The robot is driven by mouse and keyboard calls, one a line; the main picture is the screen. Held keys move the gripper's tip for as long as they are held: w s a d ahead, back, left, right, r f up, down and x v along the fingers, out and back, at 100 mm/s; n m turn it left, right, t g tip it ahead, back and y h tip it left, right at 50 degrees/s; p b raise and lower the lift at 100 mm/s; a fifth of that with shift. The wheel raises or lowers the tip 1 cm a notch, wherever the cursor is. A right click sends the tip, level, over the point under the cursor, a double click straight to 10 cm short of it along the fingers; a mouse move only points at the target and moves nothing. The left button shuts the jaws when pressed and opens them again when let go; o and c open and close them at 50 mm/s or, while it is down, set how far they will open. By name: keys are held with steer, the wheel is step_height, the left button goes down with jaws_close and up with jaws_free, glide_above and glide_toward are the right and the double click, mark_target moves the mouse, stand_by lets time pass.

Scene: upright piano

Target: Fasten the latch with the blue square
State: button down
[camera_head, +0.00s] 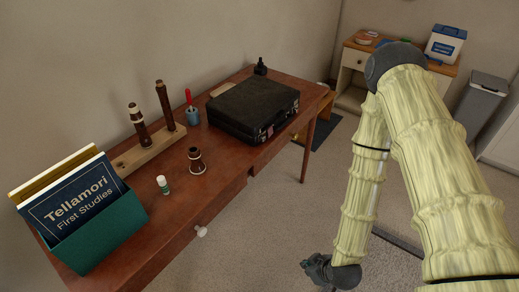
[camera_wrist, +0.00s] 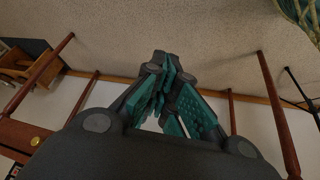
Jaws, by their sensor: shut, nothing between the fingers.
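A closed black case (camera_head: 250,104) lies on the desk's far half. Small light and coloured patches show on its front side, too small to make out. I cannot pick out a latch or a blue square on it. My gripper (camera_head: 308,266) hangs low over the floor, in front of the desk and well apart from the case. In the wrist view my gripper (camera_wrist: 162,75) is shut with its teal-padded fingers together at the tips and nothing between them. The case does not show in the wrist view.
The brown desk (camera_head: 222,152) also bears a teal box of books (camera_head: 100,237), a wooden stand (camera_head: 150,148) with dark wooden pieces, a small bottle (camera_head: 163,185) and a cup with a red-handled tool (camera_head: 192,116). A drawer knob (camera_head: 201,231) juts out.

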steer(key=w+a+r+n+t+y+b, duration=0.1)
steer(key=w+a+r+n+t+y, duration=0.2)
steer(key=w, duration=0.4)
steer(key=w+a+r+n+t+y, duration=0.1)
steer(key=w+a+r+n+t, duration=0.1)
steer(key=w+a+r+n, duration=0.45)
steer(key=n+t+y+b, duration=0.2)
steer(key=n+t+y, duration=0.25)
steer(key=n, duration=0.45)
glide_toward(254, 142)
steer(key=s, duration=0.6)
steer(key=shift+w+a+m, duration=0.15)
steer(key=shift+a+m, duration=0.05)
steer(key=shift+m, duration=0.05)
steer(key=shift+w, duration=0.1)
steer(key=p+x, duration=0.1)
steer(key=x, duration=0.8)
steer(key=shift+w+a+p, duration=0.15)
steer(key=shift+a+p, duration=0.05)
steer(key=shift+p, duration=0.2)
steer(key=shift+w+d+p, duration=0.15)
steer(key=shift+w+d, duration=0.25)
steer(key=shift+w, duration=0.2)
steer(key=shift+w+d+p, duration=0.15)
steer(key=shift+w+d, duration=0.3)
steer(key=shift+w, duration=0.2)
steer(key=shift+w+d, duration=0.25)
steer(key=shift+w, duration=0.25)
